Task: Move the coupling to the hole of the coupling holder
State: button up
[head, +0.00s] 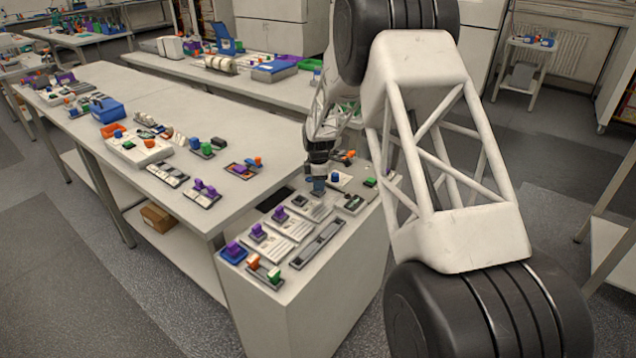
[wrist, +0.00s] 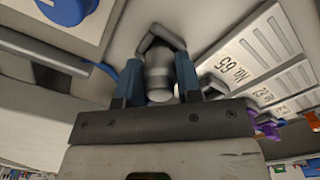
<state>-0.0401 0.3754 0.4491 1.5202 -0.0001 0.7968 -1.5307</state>
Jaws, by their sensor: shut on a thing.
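My gripper (head: 319,186) is low over the near end of the white bench in the head view. In the wrist view its two blue fingers (wrist: 157,82) are shut on a grey, rounded metallic piece, seemingly the coupling (wrist: 158,68). A bent grey part shows just beyond the fingertips. The coupling is too small to make out in the head view. I cannot tell whether it touches anything below. I cannot pick out the coupling holder or its hole for certain. White plates with printed numbers (wrist: 245,65) lie to the right of the fingers in the wrist view.
Modules with purple blocks (head: 258,232), a long grey rail (head: 318,243) and a blue block module (head: 234,251) lie near my gripper. A large blue knob (wrist: 68,8) is at upper left in the wrist view. A long white table (head: 120,85) adjoins, holding several modules.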

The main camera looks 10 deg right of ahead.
jog(key=shift+f, duration=0.15)
jog(key=o, duration=1)
jog(key=shift+r, duration=3.85)
